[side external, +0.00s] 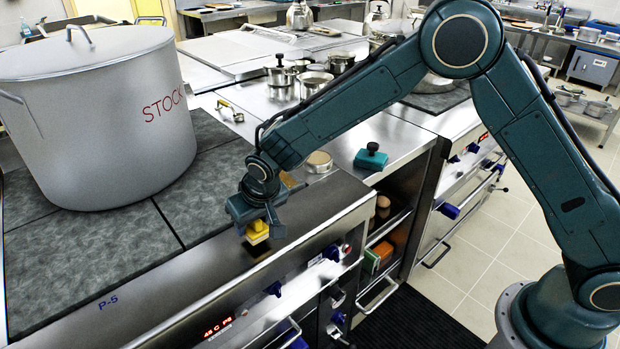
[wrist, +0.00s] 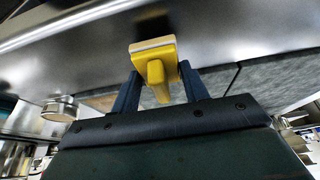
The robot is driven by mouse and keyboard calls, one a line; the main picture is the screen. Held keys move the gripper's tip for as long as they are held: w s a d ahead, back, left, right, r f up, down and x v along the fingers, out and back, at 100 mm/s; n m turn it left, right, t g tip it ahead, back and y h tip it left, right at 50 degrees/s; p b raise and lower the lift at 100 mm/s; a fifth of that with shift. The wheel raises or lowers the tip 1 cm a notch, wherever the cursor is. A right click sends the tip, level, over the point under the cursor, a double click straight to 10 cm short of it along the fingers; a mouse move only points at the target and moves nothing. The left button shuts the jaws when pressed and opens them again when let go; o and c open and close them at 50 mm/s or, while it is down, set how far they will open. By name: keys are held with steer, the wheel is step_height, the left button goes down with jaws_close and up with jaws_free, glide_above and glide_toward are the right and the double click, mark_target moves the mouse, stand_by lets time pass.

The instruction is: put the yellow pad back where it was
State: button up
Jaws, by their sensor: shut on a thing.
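The yellow pad (side external: 257,232) has a block-like grip on top and a pale underside layer. My gripper (side external: 259,221) is shut on it, over the steel front strip of the stove (side external: 225,270). A dark patch shows on the steel just below the pad; whether the pad touches the steel is hard to tell. In the wrist view the yellow pad (wrist: 153,48) sits between the two fingers of my gripper (wrist: 160,88), its grip pointing back toward the wrist.
A large stockpot (side external: 95,110) stands on the dark plates at left. A teal pad (side external: 370,158) and a round tin (side external: 319,161) sit on the counter behind my gripper. A tan flat patch (wrist: 100,102) shows beside the fingers. An open shelf (side external: 385,225) lies to the right.

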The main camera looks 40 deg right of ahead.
steer(key=shift+f, duration=1)
steer(key=shift+f, duration=0.2)
steer(key=o, duration=0.9)
steer(key=shift+r, duration=0.15)
steer(key=v, duration=1.2)
